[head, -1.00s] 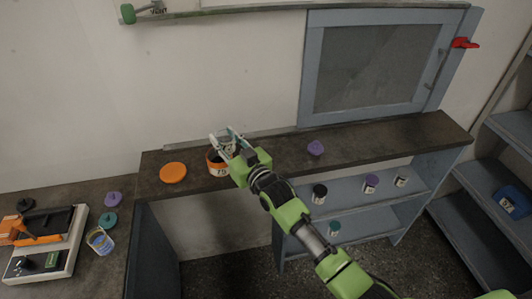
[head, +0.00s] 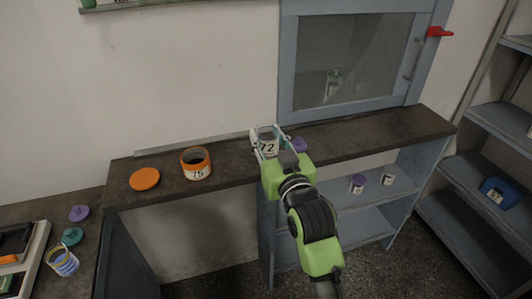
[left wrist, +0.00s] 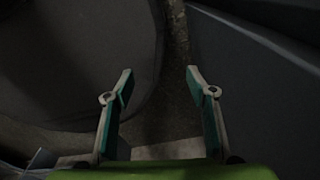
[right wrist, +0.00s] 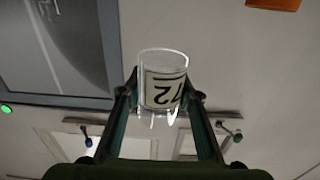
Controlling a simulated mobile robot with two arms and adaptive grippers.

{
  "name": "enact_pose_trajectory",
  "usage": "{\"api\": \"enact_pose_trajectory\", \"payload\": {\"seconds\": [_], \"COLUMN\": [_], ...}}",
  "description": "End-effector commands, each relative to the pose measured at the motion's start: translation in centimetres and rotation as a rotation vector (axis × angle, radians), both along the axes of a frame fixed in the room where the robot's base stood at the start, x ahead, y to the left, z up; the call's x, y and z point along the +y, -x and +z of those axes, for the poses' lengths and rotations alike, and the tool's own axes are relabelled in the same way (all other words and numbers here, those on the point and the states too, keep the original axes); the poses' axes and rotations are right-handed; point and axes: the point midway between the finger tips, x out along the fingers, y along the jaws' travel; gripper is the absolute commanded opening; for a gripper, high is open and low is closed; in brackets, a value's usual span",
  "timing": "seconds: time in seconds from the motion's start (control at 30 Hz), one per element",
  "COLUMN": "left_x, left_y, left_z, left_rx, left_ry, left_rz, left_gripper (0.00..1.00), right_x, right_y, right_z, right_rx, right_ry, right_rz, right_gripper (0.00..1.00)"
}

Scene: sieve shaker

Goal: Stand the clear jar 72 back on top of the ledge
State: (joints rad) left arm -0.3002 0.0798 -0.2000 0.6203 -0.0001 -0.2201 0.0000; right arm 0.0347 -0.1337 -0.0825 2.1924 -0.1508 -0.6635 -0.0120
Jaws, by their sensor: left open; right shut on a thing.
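The clear jar 72 (head: 267,147) is held by my right gripper (head: 270,140), which is shut on it. In the head view the jar looks about upright, its label facing me, over the dark ledge (head: 370,134). I cannot tell whether its base touches the ledge. In the right wrist view the jar (right wrist: 163,62) sits between the fingers, with its label inverted. My left gripper (left wrist: 160,75) is open and empty in the left wrist view, over a dark floor area; it is not in the head view.
A purple lid (head: 299,144) is just right of jar 72, partly behind the gripper. The ledge's right part is clear. Small jars (head: 357,184) stand on the shelf below.

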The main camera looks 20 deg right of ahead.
Motion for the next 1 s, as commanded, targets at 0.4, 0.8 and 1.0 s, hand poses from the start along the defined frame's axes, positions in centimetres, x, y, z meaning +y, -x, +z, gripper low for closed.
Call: {"api": "enact_pose_trajectory", "payload": {"seconds": [0.4, 0.8, 1.0], "left_x": [0.0, 0.0, 0.0], "left_y": [0.0, 0.0, 0.0], "left_z": [0.7, 0.7, 1.2], "left_rx": [0.000, 0.000, 0.000], "left_ry": [0.000, 0.000, 0.000], "left_rz": [0.000, 0.000, 0.000], "left_gripper": [0.51, 0.51, 0.51], "right_x": [-2.5, -3.3, -3.2], "right_y": [-8.6, -11.2, -11.1], "right_z": [-5.7, -9.1, -11.6], "right_rx": [0.001, 0.000, -0.001], "right_ry": [0.001, 0.000, -0.001], "right_rz": [0.002, 0.002, 0.002], "right_gripper": [0.07, 0.07, 0.07]}}
